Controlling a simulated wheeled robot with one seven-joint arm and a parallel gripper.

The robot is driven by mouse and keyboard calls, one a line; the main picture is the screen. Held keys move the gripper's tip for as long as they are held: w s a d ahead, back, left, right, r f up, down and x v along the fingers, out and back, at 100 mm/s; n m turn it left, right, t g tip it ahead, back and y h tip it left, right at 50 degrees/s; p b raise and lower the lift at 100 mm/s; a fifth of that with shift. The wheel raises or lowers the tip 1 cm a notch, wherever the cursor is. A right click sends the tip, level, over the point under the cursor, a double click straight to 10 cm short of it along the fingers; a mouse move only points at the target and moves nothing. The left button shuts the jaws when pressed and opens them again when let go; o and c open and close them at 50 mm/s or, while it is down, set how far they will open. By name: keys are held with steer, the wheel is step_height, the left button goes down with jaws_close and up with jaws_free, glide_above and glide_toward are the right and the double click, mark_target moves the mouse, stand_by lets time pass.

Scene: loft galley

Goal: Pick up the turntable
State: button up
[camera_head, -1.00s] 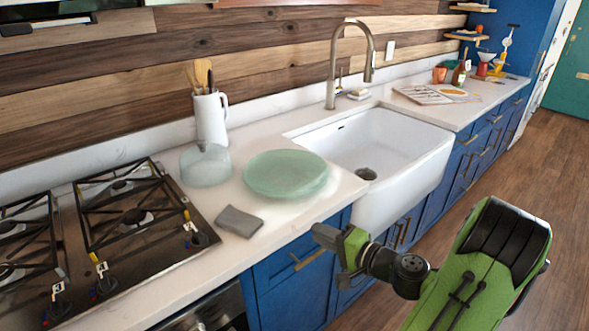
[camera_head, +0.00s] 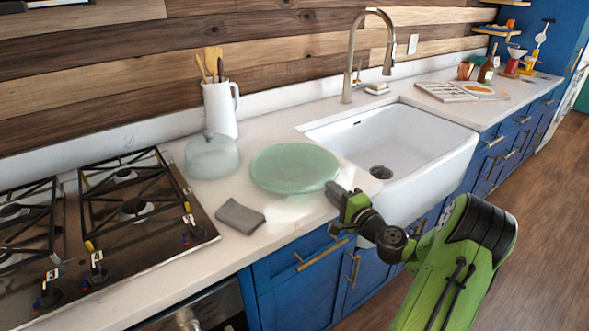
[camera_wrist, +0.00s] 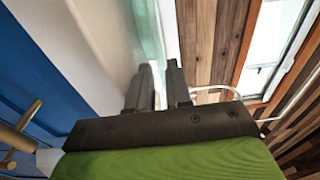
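The turntable, a round pale green glass disc (camera_head: 294,166), lies on the white counter left of the sink in the head view. In the wrist view its glass shows as a pale green upright band (camera_wrist: 150,28) ahead of my fingers. My gripper (camera_head: 335,190) is at the disc's right front rim. In the wrist view my gripper (camera_wrist: 160,75) has its two fingers apart, with a narrow gap between them in line with the glass edge. I cannot tell whether either finger touches it.
A glass cloche (camera_head: 211,156) and a white utensil jug (camera_head: 220,108) stand left of and behind the disc. A grey folded cloth (camera_head: 240,216) lies at the front left. The stove (camera_head: 130,215) is further left. The sink (camera_head: 400,145) and faucet (camera_head: 352,60) are right.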

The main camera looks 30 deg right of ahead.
steer(key=w, duration=0.2)
steer(key=shift+w+d, duration=0.1)
steer(key=shift+w, duration=0.2)
jaws_close()
